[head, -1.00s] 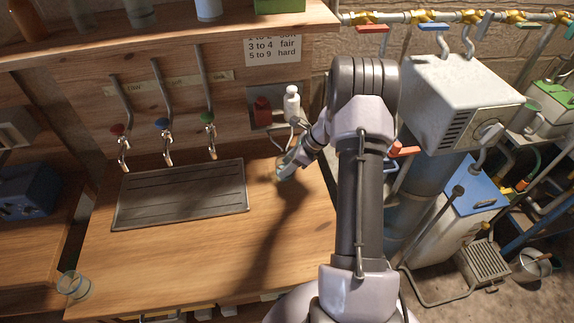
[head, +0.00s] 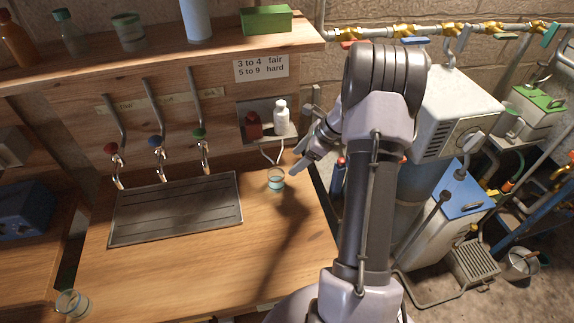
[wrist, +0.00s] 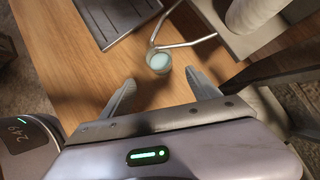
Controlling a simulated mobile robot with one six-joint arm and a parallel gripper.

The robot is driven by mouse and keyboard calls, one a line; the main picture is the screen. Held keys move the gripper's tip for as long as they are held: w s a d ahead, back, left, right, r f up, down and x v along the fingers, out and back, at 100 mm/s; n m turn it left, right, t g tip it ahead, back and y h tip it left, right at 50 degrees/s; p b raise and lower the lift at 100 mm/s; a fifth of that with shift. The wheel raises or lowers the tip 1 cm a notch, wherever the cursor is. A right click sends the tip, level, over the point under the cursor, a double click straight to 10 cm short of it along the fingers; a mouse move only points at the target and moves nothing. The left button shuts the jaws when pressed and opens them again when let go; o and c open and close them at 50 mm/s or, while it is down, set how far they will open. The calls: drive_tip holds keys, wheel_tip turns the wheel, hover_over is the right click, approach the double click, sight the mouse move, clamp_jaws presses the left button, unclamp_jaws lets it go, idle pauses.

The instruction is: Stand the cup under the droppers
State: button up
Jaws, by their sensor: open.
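A small clear glass cup (head: 276,180) with a pale blue-green tint stands upright on the wooden bench, right of the drain tray. It also shows in the wrist view (wrist: 159,62). The droppers (head: 269,156), two thin bent spouts, reach out below the small shelf with the bottles; their tips are at or just above the cup's back rim. In the wrist view the spouts (wrist: 184,43) converge by the cup's rim. My gripper (head: 297,164) is open and empty, just right of the cup. In the wrist view the cup is beyond my fingertips (wrist: 160,79), apart from them.
A red bottle (head: 254,125) and a white bottle (head: 281,117) sit on the small shelf. Three taps hang over the drain tray (head: 175,208). Another glass (head: 72,303) stands at the bench's front left corner. The bench middle is clear.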

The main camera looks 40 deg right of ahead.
drive_tip(key=s+a+r+n+h, duration=0.1)
drive_tip(key=s+a+r+n, duration=0.1)
drive_tip(key=a+r+n, duration=0.65)
drive_tip(key=s+a+r+n+h, duration=0.15)
drive_tip(key=a+r+n, duration=0.25)
drive_tip(key=a+r, duration=0.85)
drive_tip(key=s+a+r+n, duration=0.1)
drive_tip(key=s+a+n, duration=0.45)
drive_tip(key=s, duration=0.35)
drive_tip(key=s+a+r+n, duration=0.1)
drive_tip(key=s+a+n, duration=0.4)
drive_tip(key=s+a, duration=0.3)
wheel_tip(320, 180, down, 10)
drive_tip(key=b, duration=0.9)
drive_tip(key=shift+s+d+t+b, duration=0.15)
drive_tip(key=shift+d+t+b, duration=0.15)
drive_tip(key=shift+d+t, duration=0.15)
